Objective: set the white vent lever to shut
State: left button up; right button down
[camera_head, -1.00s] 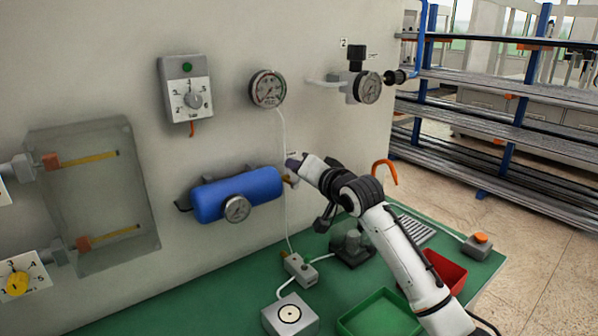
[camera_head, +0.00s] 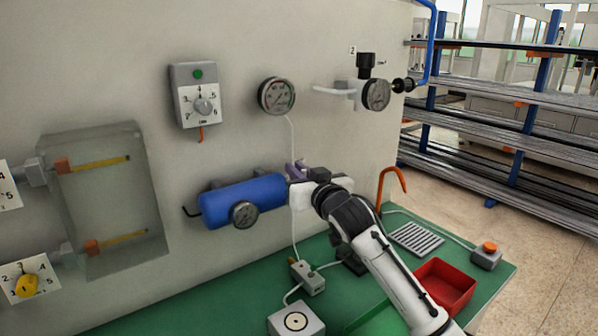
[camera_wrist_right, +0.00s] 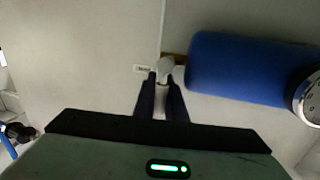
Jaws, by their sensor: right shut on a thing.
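The white vent lever (camera_wrist_right: 166,66) shows in the right wrist view, at the brass fitting on the end of the blue tank (camera_wrist_right: 235,70). A small label (camera_wrist_right: 144,69) is on the wall beside it. My right gripper (camera_wrist_right: 162,88) has its two dark fingers shut on the lever, one on each side. In the head view my right gripper (camera_head: 297,168) is at the right end of the blue tank (camera_head: 238,200), close to the wall. There the gripper and wrist hide the lever, so its exact angle is hard to tell. My left gripper is not in view.
A round gauge (camera_head: 276,96) and its thin white hose are above the tank. A regulator (camera_head: 366,92) is at upper right. The green bench (camera_head: 215,308) below holds a red bin (camera_head: 444,287), a grey box (camera_head: 296,318) and an orange hook (camera_head: 393,180).

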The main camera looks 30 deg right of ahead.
jog(key=shift+a, duration=0.1)
dwell(0.4)
jog(key=c, duration=1.8)
grip_release()
